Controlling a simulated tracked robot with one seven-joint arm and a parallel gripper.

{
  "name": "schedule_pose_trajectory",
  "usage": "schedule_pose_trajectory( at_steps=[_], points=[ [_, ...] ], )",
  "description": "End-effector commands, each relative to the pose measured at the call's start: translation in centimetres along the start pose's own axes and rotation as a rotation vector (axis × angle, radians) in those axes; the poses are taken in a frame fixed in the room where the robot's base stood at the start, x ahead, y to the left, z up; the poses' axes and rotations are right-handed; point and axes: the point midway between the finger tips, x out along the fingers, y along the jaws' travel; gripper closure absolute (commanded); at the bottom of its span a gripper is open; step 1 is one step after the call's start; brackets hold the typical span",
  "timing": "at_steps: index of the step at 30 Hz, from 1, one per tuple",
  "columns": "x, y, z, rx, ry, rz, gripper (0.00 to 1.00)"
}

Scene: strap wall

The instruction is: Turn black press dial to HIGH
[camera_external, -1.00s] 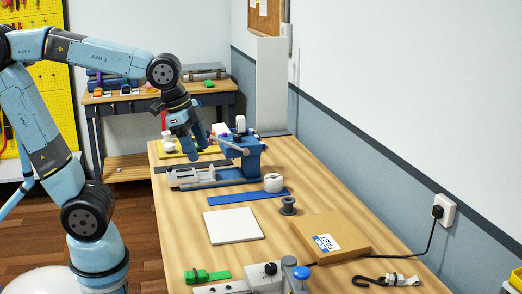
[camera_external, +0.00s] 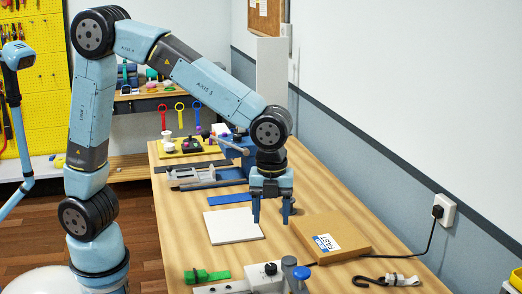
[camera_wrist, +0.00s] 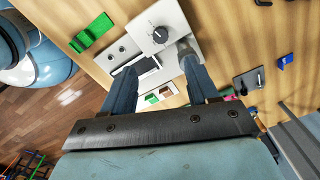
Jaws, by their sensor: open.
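The black press dial (camera_external: 270,268) is a small round knob on top of a light grey press housing (camera_external: 262,283) at the near end of the bench. In the wrist view the dial (camera_wrist: 160,35) shows on the pale housing (camera_wrist: 149,18), with small markings too fine to read. My gripper (camera_external: 271,221) is open and empty, fingers pointing down, above the bench and beyond the dial in the external view. In the wrist view the gripper (camera_wrist: 158,66) has its fingertips apart, short of the dial; nothing is between them and touching them that I can make out.
A grey post and blue knob (camera_external: 302,272) stand right beside the dial. A green block (camera_external: 195,276) lies left of the press. A cardboard box (camera_external: 330,238), a white plate (camera_external: 232,226) and a black hook with strap (camera_external: 388,280) lie around.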

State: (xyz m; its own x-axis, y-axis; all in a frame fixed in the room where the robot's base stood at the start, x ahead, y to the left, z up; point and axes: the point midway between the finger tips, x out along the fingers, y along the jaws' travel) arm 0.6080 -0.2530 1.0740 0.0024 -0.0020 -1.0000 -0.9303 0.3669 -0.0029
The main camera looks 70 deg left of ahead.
Motion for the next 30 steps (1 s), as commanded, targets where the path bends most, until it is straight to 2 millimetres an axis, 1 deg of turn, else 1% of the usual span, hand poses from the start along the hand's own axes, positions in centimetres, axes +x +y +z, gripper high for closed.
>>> schedule_pose_trajectory(
  at_steps=[5,8,21,27,30],
  points=[
    [1.0,-0.2,-0.3,0.021,-0.001,0.006,0.41],
    [2.2,-0.2,-0.3,0.020,-0.001,0.008,0.41],
    [9.8,-0.1,-0.3,0.019,-0.002,0.007,0.41],
    [12.6,-0.1,-0.2,0.018,-0.001,0.006,0.41],
    [13.4,-0.1,-0.2,0.018,-0.001,0.005,0.41]
  ],
)
